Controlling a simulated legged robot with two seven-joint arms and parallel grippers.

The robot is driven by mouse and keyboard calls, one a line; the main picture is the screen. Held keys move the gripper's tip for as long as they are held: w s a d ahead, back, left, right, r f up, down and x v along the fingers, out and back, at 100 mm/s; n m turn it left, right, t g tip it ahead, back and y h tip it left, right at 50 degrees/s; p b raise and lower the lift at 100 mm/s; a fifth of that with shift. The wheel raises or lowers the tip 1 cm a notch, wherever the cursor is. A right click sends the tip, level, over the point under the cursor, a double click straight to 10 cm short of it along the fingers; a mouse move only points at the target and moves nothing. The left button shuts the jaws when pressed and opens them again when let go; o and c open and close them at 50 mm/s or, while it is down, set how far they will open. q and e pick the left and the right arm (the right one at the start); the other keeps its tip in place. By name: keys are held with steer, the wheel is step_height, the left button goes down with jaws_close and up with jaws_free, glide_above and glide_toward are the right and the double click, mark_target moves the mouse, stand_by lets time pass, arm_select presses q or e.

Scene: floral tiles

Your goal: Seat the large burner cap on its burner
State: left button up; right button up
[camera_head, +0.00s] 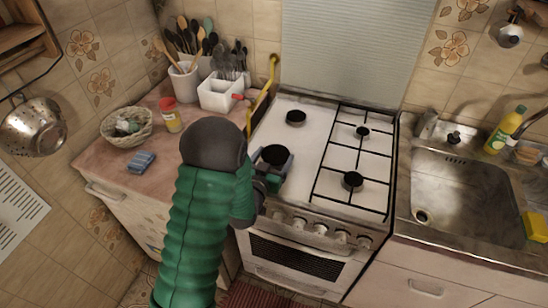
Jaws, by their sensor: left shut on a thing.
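The stove (312,160) has a white hob with a black grate over its right half. My left arm comes in from the bottom left, and its gripper (273,172) is over the front left of the hob. The gripper is shut on the large burner cap (275,154), a round black disc. The cap is over or at the front left burner. The gripper and cap hide that burner, so I cannot tell whether the cap touches it. My right gripper is not in view.
Other black burners sit at the back left (296,117), back right (363,131) and front right (352,181). Left of the stove, the counter holds a basket (127,139), a red-lidded jar (171,119) and utensil holders (220,96). A sink (466,190) lies to the right.

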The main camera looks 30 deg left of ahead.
arm_select(q)
steer(key=shift+f+b, duration=0.85)
steer(key=shift+b, duration=0.1)
stand_by(0.4)
steer(key=o, duration=1.5)
steer(key=shift+c, duration=0.2)
